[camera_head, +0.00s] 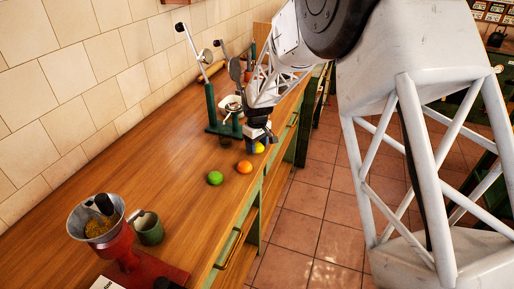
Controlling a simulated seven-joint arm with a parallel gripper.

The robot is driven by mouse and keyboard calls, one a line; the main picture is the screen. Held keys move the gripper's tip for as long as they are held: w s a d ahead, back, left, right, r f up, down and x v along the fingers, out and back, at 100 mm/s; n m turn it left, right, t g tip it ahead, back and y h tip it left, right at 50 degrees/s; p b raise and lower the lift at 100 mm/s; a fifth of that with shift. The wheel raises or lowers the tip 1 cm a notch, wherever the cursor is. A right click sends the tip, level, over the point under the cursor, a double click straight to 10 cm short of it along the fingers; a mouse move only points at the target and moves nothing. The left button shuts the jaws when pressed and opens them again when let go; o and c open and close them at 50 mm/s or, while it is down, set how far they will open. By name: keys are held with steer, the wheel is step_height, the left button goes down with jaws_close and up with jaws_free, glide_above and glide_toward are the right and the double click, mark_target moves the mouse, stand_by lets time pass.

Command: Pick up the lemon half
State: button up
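A small yellow piece (259,148), which looks like the lemon half, is near the right edge of the wooden counter (170,150). My gripper (255,143) reaches down from the upper right and its end is right at the yellow piece. The gripper covers part of it, and I cannot tell whether the fingers touch it or close on it. A small blue patch shows at the gripper's end, left of the yellow.
An orange (244,167) and a green lime (215,178) lie nearer, close to the counter edge. A green lever press (211,108) stands just behind and left of my gripper. A green mug (149,229) and a red grinder (119,248) stand at the near end.

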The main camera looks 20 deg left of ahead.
mark_target(257, 144)
steer(key=c, duration=0.4)
steer(key=shift+r, duration=0.1)
steer(key=shift+c, duration=0.2)
steer(key=shift+r, duration=0.5)
step_height(257, 144, up, 2)
steer(key=shift+s+d+r, duration=0.1)
steer(key=shift+s+r, duration=0.05)
steer(key=shift+r, duration=0.1)
steer(key=s+d+r, duration=0.1)
steer(key=s+d, duration=0.7)
steer(key=s, duration=0.5)
steer(key=shift+d+r, duration=0.15)
steer(key=shift+d, duration=0.2)
